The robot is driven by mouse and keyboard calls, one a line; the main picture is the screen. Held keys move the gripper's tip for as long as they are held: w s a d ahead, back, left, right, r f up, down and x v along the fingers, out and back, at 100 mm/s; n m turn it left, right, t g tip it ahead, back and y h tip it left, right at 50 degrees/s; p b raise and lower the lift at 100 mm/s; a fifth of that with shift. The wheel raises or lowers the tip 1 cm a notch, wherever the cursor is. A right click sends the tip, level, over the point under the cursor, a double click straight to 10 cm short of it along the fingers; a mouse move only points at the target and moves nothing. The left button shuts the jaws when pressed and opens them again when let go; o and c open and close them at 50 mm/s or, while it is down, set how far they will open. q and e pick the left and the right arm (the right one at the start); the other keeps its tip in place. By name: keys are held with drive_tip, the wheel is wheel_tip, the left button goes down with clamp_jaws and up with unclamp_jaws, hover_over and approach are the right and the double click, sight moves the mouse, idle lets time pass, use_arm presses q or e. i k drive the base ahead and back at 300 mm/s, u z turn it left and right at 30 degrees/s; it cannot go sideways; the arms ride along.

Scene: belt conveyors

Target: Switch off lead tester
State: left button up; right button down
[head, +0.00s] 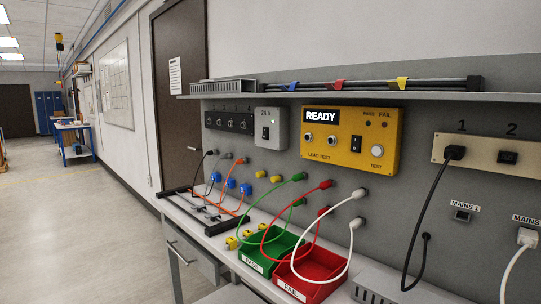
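The lead tester (334,155) is a yellow box on the grey back panel, marked LEAD TEST. Its display (321,115) is lit and reads READY. A black rocker switch (356,143) sits on its front, left of a round white TEST button (377,151); I cannot tell the rocker's position for sure. Two round sockets are at the left of its front. The PASS and FAIL lamps at its top right look unlit. Neither of my grippers is in view.
A grey 24 V box (263,143) with its own black switch is left of the tester. A black plug (454,153) sits in outlet 1 at right. Coloured leads hang below the tester, over a green PASS bin (247,262) and red FAIL bin (293,284). A shelf (222,96) runs above.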

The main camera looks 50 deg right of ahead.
sight(355, 144)
drive_tip(key=i, duration=1.85)
drive_tip(key=z, duration=2.65)
